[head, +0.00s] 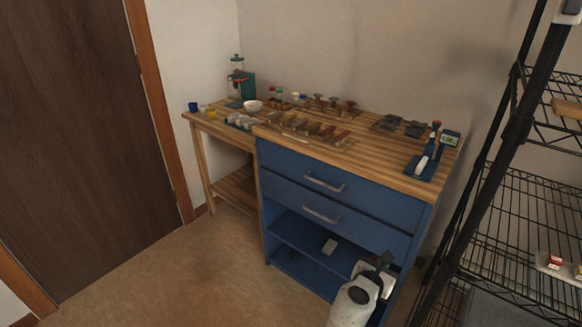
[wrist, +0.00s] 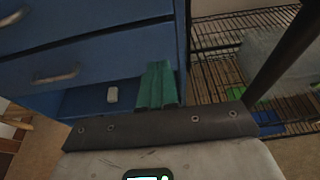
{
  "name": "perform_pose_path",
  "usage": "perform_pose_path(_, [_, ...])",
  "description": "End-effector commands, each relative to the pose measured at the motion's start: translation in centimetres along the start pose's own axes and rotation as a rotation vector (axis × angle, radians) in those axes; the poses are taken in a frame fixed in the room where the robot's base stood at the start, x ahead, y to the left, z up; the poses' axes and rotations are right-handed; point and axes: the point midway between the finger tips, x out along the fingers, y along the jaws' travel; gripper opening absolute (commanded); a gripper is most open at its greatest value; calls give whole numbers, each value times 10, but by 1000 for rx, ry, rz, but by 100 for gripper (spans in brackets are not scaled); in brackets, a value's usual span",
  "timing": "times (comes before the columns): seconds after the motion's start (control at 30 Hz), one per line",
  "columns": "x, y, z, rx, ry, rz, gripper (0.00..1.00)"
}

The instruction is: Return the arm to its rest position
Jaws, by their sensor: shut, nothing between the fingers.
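My arm (head: 352,301) is white with dark parts and shows at the bottom of the head view, in front of the blue cabinet's open lower part. My gripper (wrist: 158,84) shows in the wrist view as green fingers side by side, shut with nothing between them. The fingers appear in front of the cabinet's open shelf and right edge. In the head view the fingers are hard to make out.
The blue cabinet (head: 335,184) with two closed drawers stands close to my arm. A small pale block (head: 329,246) lies on its shelf. The wooden worktop (head: 376,153) holds tools and small parts. A black wire rack (head: 520,215) stands at right. Floor at left is clear.

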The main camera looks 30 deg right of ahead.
Motion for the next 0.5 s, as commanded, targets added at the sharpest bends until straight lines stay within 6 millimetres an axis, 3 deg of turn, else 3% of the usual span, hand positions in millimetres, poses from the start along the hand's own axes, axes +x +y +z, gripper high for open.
perform_pose_path(0.13, [-1,-1,0,11,4,-2,0])
perform_pose_path(0.23, [-12,-14,-2,145,54,-24,0])
perform_pose_path(0.37, [-40,-44,-11,500,194,-102,0])
perform_pose_path(0.5, [-85,-78,-30,940,392,-263,0])
